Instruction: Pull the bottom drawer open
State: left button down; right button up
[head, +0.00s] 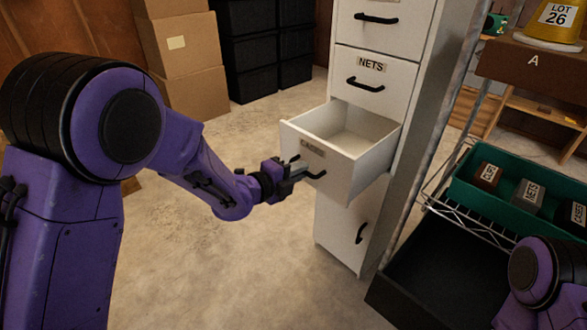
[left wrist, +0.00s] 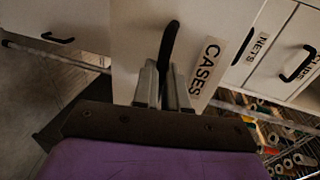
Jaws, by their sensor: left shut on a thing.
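The white cabinet's lowest drawer (head: 338,172), labelled CASES, stands well out from the cabinet, and its bare inside shows from above. My left gripper (head: 299,171) is at the drawer's front, shut on its black handle (head: 317,175). In the left wrist view the two grey fingers (left wrist: 164,82) close around the dark handle (left wrist: 169,42), beside the CASES label (left wrist: 205,67). The fingers hide part of the handle. My right arm shows at the lower right of the head view, but its gripper is out of view.
The NETS drawer (head: 375,80) above is shut. Below the open drawer is a shut front with an upright black handle (head: 361,233). A wire rack with a green tray (head: 462,190) and a black bin (head: 425,262) stands close on the right. The floor (head: 225,265) before the drawer is clear.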

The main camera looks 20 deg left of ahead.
pick_arm(q)
jog(key=shift+s+d+f, duration=0.1)
jog(key=shift+d, duration=0.1)
jog(key=c, duration=1.2)
grip_release()
jog(key=shift+a, duration=0.1)
jog(key=v, duration=1)
jog(key=shift+s, duration=0.15)
jog(key=shift+a, duration=0.1)
